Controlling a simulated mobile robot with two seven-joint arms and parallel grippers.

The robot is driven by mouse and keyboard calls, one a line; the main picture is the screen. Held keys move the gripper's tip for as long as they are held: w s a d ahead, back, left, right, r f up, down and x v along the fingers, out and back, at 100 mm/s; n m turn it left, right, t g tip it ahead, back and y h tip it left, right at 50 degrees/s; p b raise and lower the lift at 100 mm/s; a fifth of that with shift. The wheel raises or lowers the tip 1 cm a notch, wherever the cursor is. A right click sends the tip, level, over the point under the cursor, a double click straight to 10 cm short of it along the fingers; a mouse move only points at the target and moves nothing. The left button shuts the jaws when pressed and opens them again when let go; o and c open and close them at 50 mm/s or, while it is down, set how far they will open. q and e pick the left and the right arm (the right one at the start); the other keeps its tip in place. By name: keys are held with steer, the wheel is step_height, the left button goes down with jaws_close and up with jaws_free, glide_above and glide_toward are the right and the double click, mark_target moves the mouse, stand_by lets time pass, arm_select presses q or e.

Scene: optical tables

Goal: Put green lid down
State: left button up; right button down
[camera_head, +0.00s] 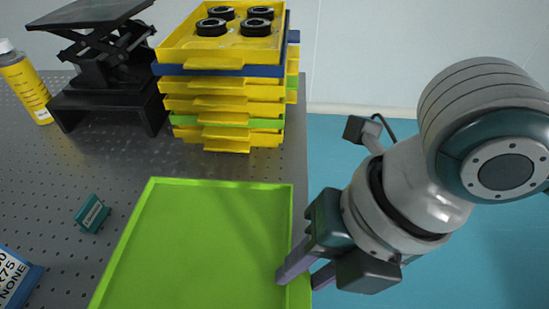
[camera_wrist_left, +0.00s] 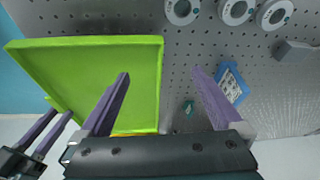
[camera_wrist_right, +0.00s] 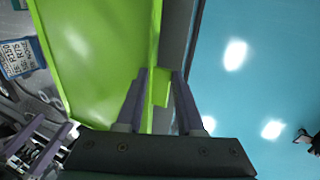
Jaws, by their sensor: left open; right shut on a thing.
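The green lid (camera_head: 200,245) is a shallow tray-like panel with a raised rim, at the table's right edge in the head view. My right gripper (camera_head: 298,282) is shut on its right rim. The right wrist view shows the lid (camera_wrist_right: 95,50) with its rim between those fingers. My left gripper (camera_wrist_left: 160,72) is open and out of the head view. In the left wrist view, a side rim of the lid (camera_wrist_left: 60,70) lies between its spread fingers, with no visible grip. I cannot tell the gap between lid and tabletop.
A stack of yellow, blue and green trays (camera_head: 225,100) stands behind the lid. A black lift stand (camera_head: 105,90) and a yellow-labelled bottle (camera_head: 25,85) are at back left. A small teal block (camera_head: 92,213) and a blue labelled item (camera_head: 15,278) lie left. Several pale rings (camera_wrist_left: 235,10) lie on the perforated table.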

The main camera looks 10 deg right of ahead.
arm_select(q)
steer(key=f+b, duration=0.4)
steer(key=f, duration=0.1)
steer(key=shift+w+a+f+b, duration=0.1)
steer(key=shift+a+f+b, duration=0.1)
steer(key=shift+a+b, duration=0.15)
arm_select(e)
step_height(320, 180, down, 5)
steer(key=shift+r, duration=0.1)
arm_select(q)
steer(key=shift+r, duration=0.2)
arm_select(e)
steer(key=shift+r, duration=0.15)
arm_select(q)
steer(key=shift+d, duration=0.15)
arm_select(e)
steer(key=c, duration=0.5)
jaws_free()
steer(key=shift+c, duration=0.2)
